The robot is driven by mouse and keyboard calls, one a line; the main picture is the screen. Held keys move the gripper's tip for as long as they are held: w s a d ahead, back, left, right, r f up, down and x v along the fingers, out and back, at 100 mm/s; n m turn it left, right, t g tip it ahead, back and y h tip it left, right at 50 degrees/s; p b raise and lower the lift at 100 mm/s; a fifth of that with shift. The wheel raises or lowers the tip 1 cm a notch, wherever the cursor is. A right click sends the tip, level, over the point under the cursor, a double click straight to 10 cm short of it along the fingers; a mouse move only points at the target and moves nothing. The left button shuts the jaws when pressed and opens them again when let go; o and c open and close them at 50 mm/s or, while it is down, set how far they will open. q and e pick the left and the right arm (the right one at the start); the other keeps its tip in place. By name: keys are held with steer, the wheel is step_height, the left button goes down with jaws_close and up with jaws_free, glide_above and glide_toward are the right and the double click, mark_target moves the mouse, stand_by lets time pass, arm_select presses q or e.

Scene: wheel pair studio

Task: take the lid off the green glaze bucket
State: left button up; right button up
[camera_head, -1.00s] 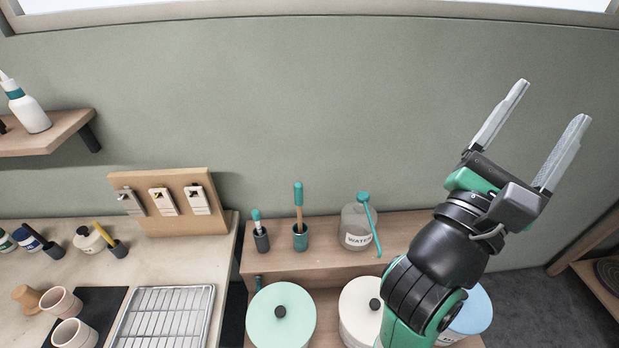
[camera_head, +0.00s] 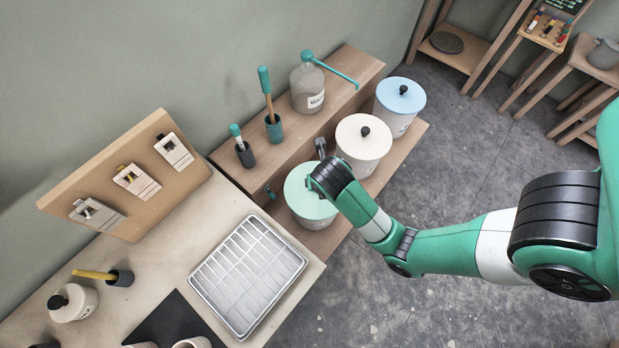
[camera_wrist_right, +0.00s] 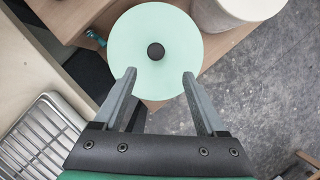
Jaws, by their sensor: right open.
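The green glaze bucket (camera_head: 312,222) stands on the low wooden shelf, with its pale green lid (camera_head: 296,188) on. In the right wrist view the round lid (camera_wrist_right: 130,40) shows from above with a black knob (camera_wrist_right: 156,51) at its middle. My right gripper (camera_wrist_right: 159,75) is open and empty. Its two fingertips overlap the near part of the lid in that view, with the knob just beyond them and between their lines. In the head view my right wrist hides the knob and part of the lid. I cannot tell the fingers' height above it. My left gripper is not in view.
A white bucket (camera_head: 362,150) and a blue-lidded bucket (camera_head: 398,104) stand in a row beside the green one. A water jar (camera_head: 307,88) and brush holders (camera_head: 273,128) stand on the raised shelf behind. A wire rack (camera_head: 247,276) lies on the table at left. Floor at right is open.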

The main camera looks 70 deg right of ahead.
mark_target(306, 204)
steer(key=b+x, duration=0.5)
steer(key=x, duration=0.1)
steer(key=shift+w+f+b, duration=0.15)
steer(key=shift+b, duration=0.25)
steer(key=shift+w+d, duration=0.1)
steer(key=x, duration=0.5)
steer(key=shift+w+b, duration=0.15)
steer(key=shift+b, duration=0.15)
jaws_close()
